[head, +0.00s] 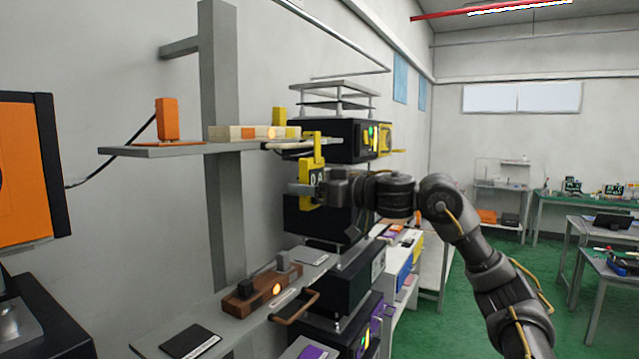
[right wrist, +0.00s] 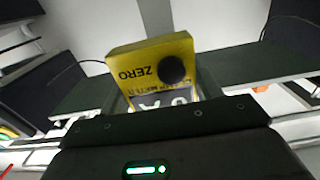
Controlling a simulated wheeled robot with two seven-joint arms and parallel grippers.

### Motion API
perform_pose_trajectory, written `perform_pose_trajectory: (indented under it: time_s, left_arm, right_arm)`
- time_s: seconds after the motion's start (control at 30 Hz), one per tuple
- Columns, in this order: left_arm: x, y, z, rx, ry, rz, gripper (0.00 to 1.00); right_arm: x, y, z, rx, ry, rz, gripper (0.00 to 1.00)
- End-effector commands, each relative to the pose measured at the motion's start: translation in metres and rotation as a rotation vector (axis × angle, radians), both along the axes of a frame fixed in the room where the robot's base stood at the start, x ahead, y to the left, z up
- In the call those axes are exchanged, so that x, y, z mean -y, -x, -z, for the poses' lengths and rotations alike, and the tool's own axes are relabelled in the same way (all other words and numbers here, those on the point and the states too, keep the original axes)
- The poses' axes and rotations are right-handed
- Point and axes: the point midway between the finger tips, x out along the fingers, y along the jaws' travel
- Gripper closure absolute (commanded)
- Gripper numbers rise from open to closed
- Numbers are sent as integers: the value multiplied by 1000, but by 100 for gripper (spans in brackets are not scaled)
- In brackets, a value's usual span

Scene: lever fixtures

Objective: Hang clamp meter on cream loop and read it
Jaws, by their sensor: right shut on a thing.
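The yellow clamp meter (head: 311,163) is upright at the front edge of the upper shelf, its display seeming to read "0 A" in the head view. In the right wrist view the meter (right wrist: 150,65) shows a "ZERO" label, a black knob and part of its display. My right gripper (head: 318,188) is shut on the meter's body. The cream loop (head: 284,146) sticks out from a cream block (head: 225,132) on the shelf. The meter's top overlaps the loop's outer end; I cannot tell whether its jaws are around it. My left gripper is out of view.
The upper shelf (head: 150,151) also holds an orange upright device (head: 167,120). Below, a lower shelf holds a brown block (head: 250,297) with a brown loop (head: 298,308). A stack of dark instruments (head: 350,140) stands close behind my right gripper. An orange screen (head: 25,170) stands at left.

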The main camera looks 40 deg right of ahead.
Motion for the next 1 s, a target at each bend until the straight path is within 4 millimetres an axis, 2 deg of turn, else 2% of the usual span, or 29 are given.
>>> perform_pose_trajectory:
  time_s: [0.33, 0.5, 0.97, 1.0]
  left_arm:
    - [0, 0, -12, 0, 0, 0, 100]
    - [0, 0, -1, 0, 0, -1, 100]
    - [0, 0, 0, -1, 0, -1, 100]
    - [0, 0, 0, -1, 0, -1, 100]
  right_arm:
    - [-8, -27, -2, 2, -2, 0, 65]
    - [-8, -26, 10, 2, -1, 1, 65]
    - [-8, -26, 13, 2, -1, 1, 65]
    - [-8, -26, 13, 2, -1, 1, 34]
